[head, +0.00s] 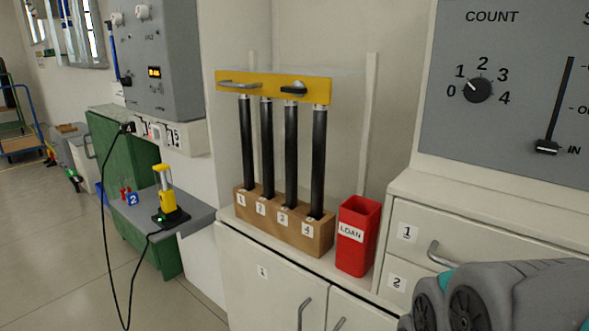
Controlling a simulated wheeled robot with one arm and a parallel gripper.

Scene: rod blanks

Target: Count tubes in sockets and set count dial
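A wooden block (282,228) with sockets labelled 1 to 4 stands on the white cabinet top. A black tube stands upright at each label: tube 1 (247,140), tube 2 (267,145), tube 3 (291,150) and tube 4 (319,155). A yellow bar (262,88) crosses at their tops, with a silver handle and a black knob. The count dial (478,90) is on the grey panel at the upper right, marked 0 to 4. Its white mark appears to point up-left, toward 1. My gripper is out of view.
A red bin (358,238) labelled LOAN stands right of the block. A slider (547,147) sits at IN beside the dial. Part of my grey arm fills the lower right corner. A yellow-and-black device (166,198) with a cable stands on a grey shelf at left.

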